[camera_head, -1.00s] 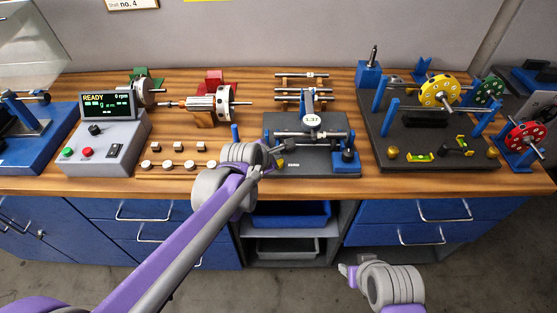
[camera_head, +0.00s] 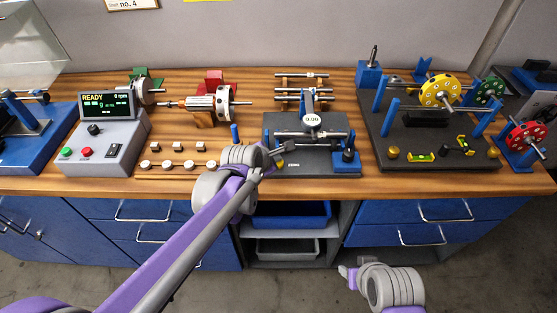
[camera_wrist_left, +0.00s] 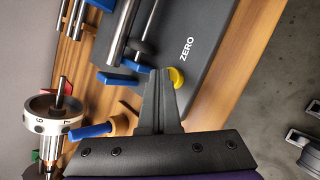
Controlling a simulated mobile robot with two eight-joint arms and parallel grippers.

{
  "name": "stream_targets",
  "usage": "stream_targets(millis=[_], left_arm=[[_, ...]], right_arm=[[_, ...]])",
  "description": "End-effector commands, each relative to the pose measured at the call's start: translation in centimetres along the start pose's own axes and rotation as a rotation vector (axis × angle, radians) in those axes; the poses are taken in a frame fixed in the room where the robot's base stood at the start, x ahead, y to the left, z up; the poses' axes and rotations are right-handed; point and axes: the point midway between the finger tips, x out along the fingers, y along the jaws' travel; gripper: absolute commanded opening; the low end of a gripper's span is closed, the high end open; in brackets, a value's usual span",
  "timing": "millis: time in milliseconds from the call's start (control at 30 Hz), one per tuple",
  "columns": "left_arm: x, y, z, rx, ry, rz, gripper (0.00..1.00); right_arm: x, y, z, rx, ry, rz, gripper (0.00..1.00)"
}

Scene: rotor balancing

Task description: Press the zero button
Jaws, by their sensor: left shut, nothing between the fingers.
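The yellow zero button (camera_wrist_left: 177,77) sits on the dark grey base plate (camera_wrist_left: 205,50) beside the white ZERO lettering in the left wrist view. My left gripper (camera_wrist_left: 160,78) is shut and empty, with its tips right beside the button and hiding part of it. I cannot tell whether they touch it. In the head view my left gripper (camera_head: 278,150) is at the left front of the gauge stand's base plate (camera_head: 335,168).
A grey control box (camera_head: 110,150) with a READY display stands to the left. A red-backed rotor (camera_head: 215,102) and a row of small weights (camera_head: 180,165) lie left of the stand. A dark board with coloured discs (camera_head: 430,150) stands to the right.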

Motion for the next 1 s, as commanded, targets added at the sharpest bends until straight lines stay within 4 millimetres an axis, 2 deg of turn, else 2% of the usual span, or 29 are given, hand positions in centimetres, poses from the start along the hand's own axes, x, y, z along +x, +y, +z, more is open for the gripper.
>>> stream_targets(millis=[467,833,1000], left_arm=[[-1.2,0.9,0.9,0.000,0.000,0.000,0.00],[-1.3,1.0,0.9,0.000,0.000,0.000,0.00],[-2.1,1.6,1.6,0.001,0.000,0.000,0.00]], right_arm=[[-1.2,0.0,-0.8,0.000,0.005,0.000,0.50],[-1.2,0.0,-0.9,0.000,0.005,0.000,0.50],[-2.0,0.0,-1.5,0.000,0.009,0.000,0.50]])
